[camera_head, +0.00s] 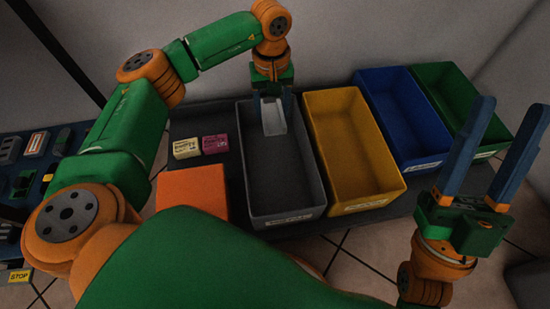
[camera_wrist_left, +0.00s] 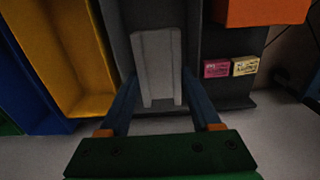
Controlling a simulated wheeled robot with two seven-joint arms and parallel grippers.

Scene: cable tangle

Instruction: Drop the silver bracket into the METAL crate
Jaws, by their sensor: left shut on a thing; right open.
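The silver bracket (camera_head: 274,119) is a pale grey piece held in my left gripper (camera_head: 271,104), over the far end of the dark grey crate (camera_head: 243,165). The crate has a white label on its near wall, too small to read. In the left wrist view the bracket (camera_wrist_left: 157,62) sits between the two blue fingers, with the grey crate (camera_wrist_left: 118,30) behind it. I cannot tell how far above the crate floor the bracket is. My right gripper (camera_head: 512,106) is open and empty at the right, fingers pointing up.
A yellow crate (camera_head: 310,130), a blue crate (camera_head: 385,110) and a green crate (camera_head: 445,80) stand to the right of the grey one. Yellow (camera_head: 186,148) and magenta (camera_head: 215,143) boxes and an orange block (camera_head: 192,187) lie to its left. A wall stands behind.

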